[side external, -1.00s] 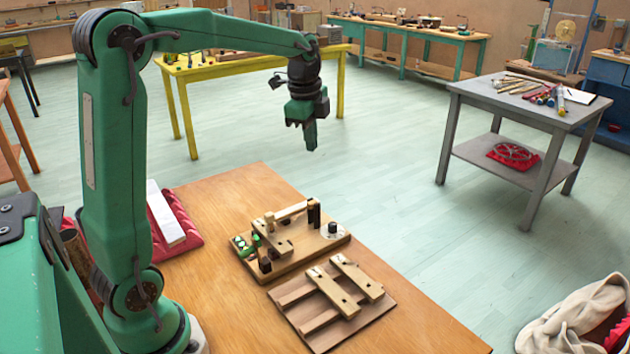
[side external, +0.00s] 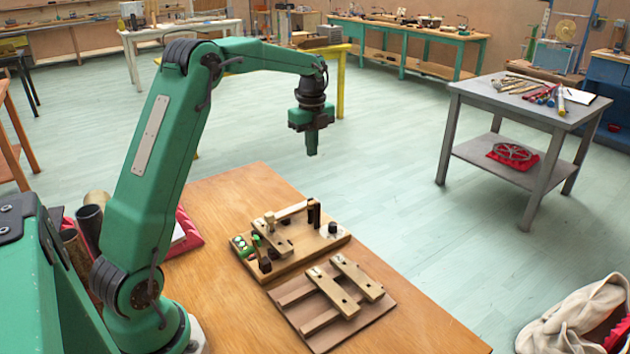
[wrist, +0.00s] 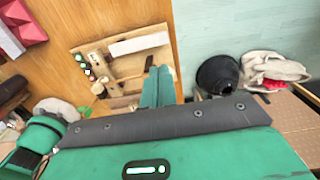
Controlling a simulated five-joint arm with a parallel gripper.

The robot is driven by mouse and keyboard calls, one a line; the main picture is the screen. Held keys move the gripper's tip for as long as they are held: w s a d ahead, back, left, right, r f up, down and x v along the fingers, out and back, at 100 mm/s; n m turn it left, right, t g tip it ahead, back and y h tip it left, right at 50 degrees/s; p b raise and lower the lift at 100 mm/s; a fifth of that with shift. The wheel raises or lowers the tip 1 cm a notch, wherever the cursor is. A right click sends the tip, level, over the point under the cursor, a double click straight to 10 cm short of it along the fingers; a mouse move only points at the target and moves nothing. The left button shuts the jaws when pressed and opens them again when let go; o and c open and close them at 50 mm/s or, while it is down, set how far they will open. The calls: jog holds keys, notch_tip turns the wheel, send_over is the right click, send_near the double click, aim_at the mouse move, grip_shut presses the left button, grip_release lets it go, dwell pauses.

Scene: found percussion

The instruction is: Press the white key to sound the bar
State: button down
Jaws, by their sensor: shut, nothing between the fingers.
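A wooden board (side external: 325,247) lies on the table and carries a small mechanism. A pale, whitish long bar (side external: 293,209) spans it, raised above the board; a white bar also shows in the wrist view (wrist: 140,43), up and left of the fingers. I cannot tell for certain which piece is the white key. A wooden piece (side external: 275,238) and dark posts stand near the pale bar. My gripper (side external: 312,153) is shut and empty, pointing down, high above and beyond the board, touching nothing. Its fingers show in the wrist view (wrist: 157,88), covering part of the board.
A second board with two wooden bars (side external: 345,286) lies in front. Green round pieces (side external: 241,245) sit at the mechanism's left end. A red padded tray (side external: 187,240) is partly hidden behind my arm. The table's right front area is clear. A grey cart (side external: 520,105) stands apart.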

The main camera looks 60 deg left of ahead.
jog(key=shift+f, duration=0.2)
notch_tip(320, 180, down, 14)
jog(key=shift+r, duration=0.25)
jog(key=shift+f, duration=0.1)
dwell(0.6)
jog(key=shift+w+f, duration=0.25)
jog(key=shift+f, duration=0.35)
jog(key=shift+r, duration=1)
